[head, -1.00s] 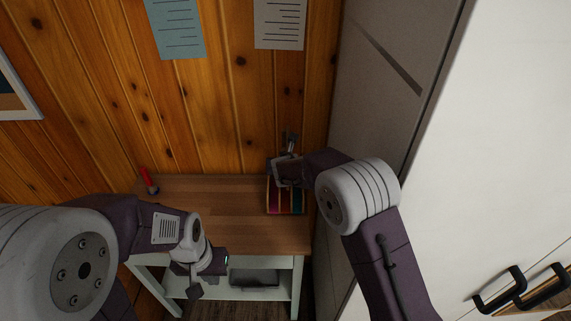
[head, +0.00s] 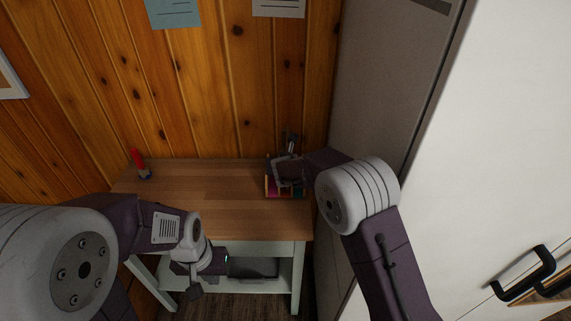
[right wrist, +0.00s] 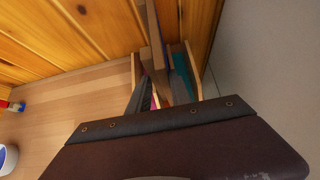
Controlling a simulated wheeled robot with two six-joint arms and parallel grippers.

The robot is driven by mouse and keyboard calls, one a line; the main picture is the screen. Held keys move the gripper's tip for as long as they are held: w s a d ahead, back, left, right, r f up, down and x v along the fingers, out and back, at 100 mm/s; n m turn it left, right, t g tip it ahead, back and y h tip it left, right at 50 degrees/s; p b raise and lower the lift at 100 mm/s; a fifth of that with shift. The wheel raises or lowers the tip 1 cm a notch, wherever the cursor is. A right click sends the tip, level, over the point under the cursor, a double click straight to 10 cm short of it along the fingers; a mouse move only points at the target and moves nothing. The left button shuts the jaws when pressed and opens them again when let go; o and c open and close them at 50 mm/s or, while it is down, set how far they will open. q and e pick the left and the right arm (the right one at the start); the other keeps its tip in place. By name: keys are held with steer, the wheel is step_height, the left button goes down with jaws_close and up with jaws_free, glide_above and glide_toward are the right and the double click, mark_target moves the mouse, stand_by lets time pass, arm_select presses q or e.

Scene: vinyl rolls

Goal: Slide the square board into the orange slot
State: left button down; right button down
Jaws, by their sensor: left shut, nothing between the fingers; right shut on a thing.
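A small rack (head: 271,188) with coloured slots stands at the right end of the table, by the wall corner. In the right wrist view, the rack's wooden dividers (right wrist: 135,70) show edge-on, with blue, teal and pink between them. My right gripper (head: 281,170) is over the rack and shut on a thin piece, likely the square board (right wrist: 154,45), which shows nearly edge-on among the dividers. I cannot tell which slot it lines up with or how deep it sits; the orange slot is mostly hidden. My left gripper (head: 225,261) is shut and empty in front of the table.
The wooden tabletop (head: 200,190) is clear in the middle. A red-and-blue object (head: 140,163) stands at its back left. A white cabinet (head: 500,130) closes off the right side, and the plank wall (head: 200,90) the back. A dark bin (head: 255,267) sits on the lower shelf.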

steer(key=shift+f+b, duration=1)
steer(key=shift+f, duration=0.2)
stand_by(0.3)
steer(key=c, duration=1.1)
jaws_free()
steer(key=v, duration=0.8)
